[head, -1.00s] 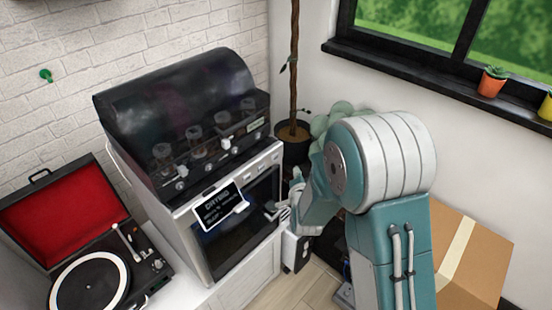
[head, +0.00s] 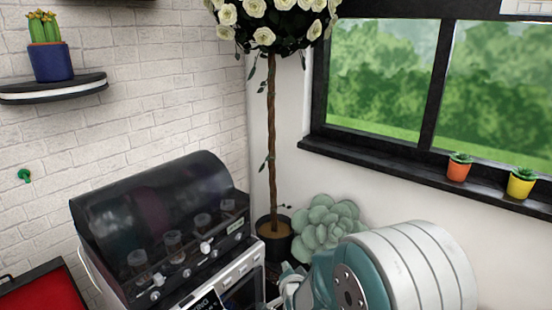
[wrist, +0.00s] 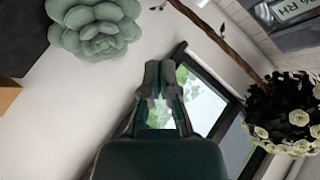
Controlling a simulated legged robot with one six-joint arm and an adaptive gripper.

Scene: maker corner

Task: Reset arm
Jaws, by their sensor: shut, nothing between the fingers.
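My gripper (wrist: 160,78) shows in the wrist view with its fingertips together and nothing between them. It points past a white wall and the window (wrist: 200,100). In the head view, my teal and white arm fills the lower right, and its far end is partly hidden and cut off at the bottom edge.
A potted tree (head: 271,150) with white roses and a large green succulent (head: 325,225) stand behind the arm. The window sill (head: 400,168) holds an orange pot (head: 458,171) and a yellow pot (head: 520,187). A shelf (head: 50,90) bears a cactus in a blue pot. A red-lined case (head: 45,293) is at lower left.

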